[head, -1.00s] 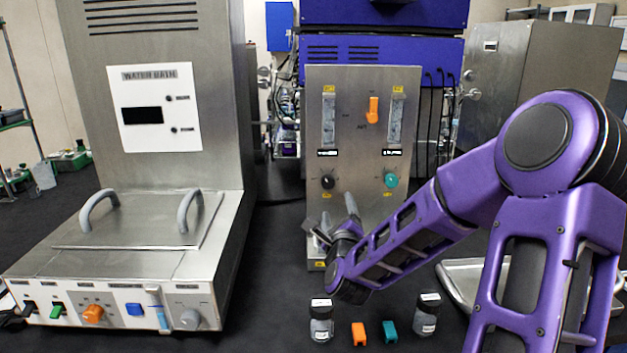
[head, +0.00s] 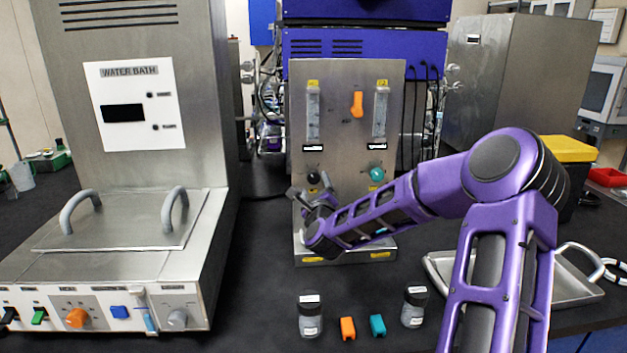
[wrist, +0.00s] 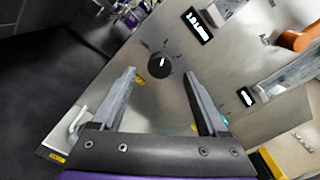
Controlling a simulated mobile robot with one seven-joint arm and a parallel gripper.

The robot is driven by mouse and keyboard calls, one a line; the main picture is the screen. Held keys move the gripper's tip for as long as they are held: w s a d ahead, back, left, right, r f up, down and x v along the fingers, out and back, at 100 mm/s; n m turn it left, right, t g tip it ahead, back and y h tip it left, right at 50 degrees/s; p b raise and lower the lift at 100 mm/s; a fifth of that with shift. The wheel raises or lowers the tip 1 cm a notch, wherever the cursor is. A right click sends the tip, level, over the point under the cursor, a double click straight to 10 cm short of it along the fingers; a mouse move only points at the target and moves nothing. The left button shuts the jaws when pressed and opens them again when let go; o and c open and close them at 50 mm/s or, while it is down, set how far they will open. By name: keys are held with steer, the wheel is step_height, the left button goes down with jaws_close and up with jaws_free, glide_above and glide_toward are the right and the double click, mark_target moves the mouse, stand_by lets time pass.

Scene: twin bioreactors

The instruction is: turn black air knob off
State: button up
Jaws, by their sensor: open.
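The black air knob (head: 313,179) is on the left of the steel gas panel (head: 345,100), below the left flow tube. In the wrist view the black knob (wrist: 160,62) shows a white pointer mark and lies just beyond the fingertips, between their lines. My gripper (head: 310,194) is close in front of the panel, just below the knob in the head view. In the wrist view my gripper (wrist: 160,75) has its two fingers spread, with nothing between them. The knob appears apart from the fingers.
A teal knob (head: 376,173) is to the right on the same panel, and an orange valve handle (head: 357,104) is above. The water bath (head: 110,220) stands left. Two bottles, an orange block (head: 348,328) and a teal block (head: 377,325) stand in front. A metal tray (head: 570,285) lies right.

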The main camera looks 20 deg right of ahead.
mark_target(313, 178)
steer(key=shift+x, duration=2.25)
jaws_close()
